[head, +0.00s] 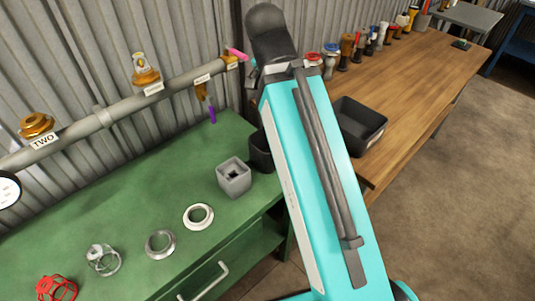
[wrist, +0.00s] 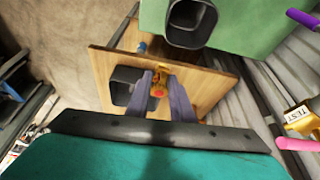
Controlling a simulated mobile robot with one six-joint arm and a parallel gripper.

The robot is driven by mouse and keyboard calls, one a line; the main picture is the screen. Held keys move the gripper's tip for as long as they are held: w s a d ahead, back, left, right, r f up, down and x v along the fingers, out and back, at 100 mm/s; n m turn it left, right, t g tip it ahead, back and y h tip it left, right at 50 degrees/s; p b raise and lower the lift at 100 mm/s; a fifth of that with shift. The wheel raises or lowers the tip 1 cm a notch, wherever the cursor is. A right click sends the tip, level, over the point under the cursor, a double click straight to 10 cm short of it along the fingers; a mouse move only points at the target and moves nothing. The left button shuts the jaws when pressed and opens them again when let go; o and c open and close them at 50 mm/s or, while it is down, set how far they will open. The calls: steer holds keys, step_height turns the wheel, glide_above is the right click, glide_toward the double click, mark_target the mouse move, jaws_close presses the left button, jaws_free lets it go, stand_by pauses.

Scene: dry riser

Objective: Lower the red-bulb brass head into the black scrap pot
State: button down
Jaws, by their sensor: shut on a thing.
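My gripper (wrist: 162,84) shows in the wrist view, its two grey fingers shut on the small brass head (wrist: 159,91), whose red bulb shows between them. In the head view my own arm hides the gripper and the held head. A black pot (head: 258,152) stands on the green bench's right end, partly behind my arm. It also shows in the wrist view (wrist: 181,38), open-mouthed, above the fingers in the picture and apart from them. The held head is outside this pot.
A black bin (head: 377,137) sits on the wooden table (head: 425,85), with a row of fittings behind. A grey square block (head: 234,185) stands beside the pot. Loose rings (head: 198,217) lie on the green bench (head: 110,205). A grey pipe (head: 120,108) with brass fittings runs along the wall.

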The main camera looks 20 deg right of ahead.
steer(key=w+a+f, duration=0.1)
steer(key=a+f, duration=0.3)
steer(key=a, duration=0.3)
steer(key=shift+w, duration=0.3)
steer(key=shift+w+d, duration=0.25)
steer(key=shift+d, duration=0.2)
steer(key=shift+f, duration=0.2)
stand_by(0.8)
step_height(320, 180, down, 9)
steer(key=b, duration=0.8)
steer(key=shift+f+b, duration=0.2)
steer(key=shift+b, duration=0.1)
stand_by(1.5)
steer(key=shift+f+b, duration=0.85)
steer(key=shift+f, duration=0.05)
stand_by(1.6)
